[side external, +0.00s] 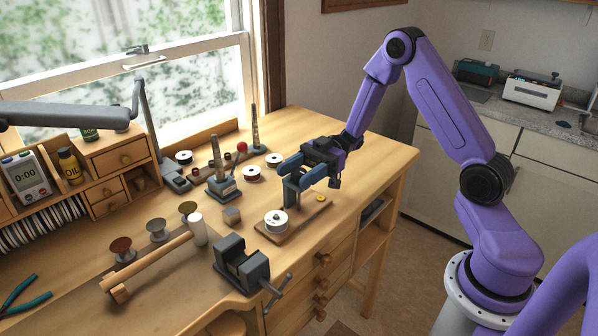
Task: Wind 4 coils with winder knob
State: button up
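A small winder stands on a wooden baseboard (301,222) near the front right of the bench, with a white spool (276,221) at its left end and a yellow disc (320,198) at its right. My gripper (284,176) is above this board, its two blue fingers spread with a gap between them. I see nothing held. The fingers and wrist hide the top of the winder, so I cannot make out its knob or whether a finger touches it. The coils on the spool are too small to tell.
A grey vise (241,265) is clamped at the bench's front edge. A wooden bar (150,265) and a white cylinder (197,229) are left. The bench's right end is clear.

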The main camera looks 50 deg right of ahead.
jog(key=c, duration=0.7)
jog(key=shift+m+t+h, duration=0.5)
jog(key=shift+m+t, duration=1.4)
jog(key=shift+t, duration=1)
jog(key=shift+m+t+h, duration=0.3)
jog(key=shift+m+t, duration=0.2)
jog(key=shift+t, duration=0.3)
jog(key=o, duration=0.9)
jog(key=shift+o, duration=0.2)
jog(key=shift+n+g+y, duration=0.5)
jog(key=shift+n+g, duration=0.4)
jog(key=shift+g, duration=0.5)
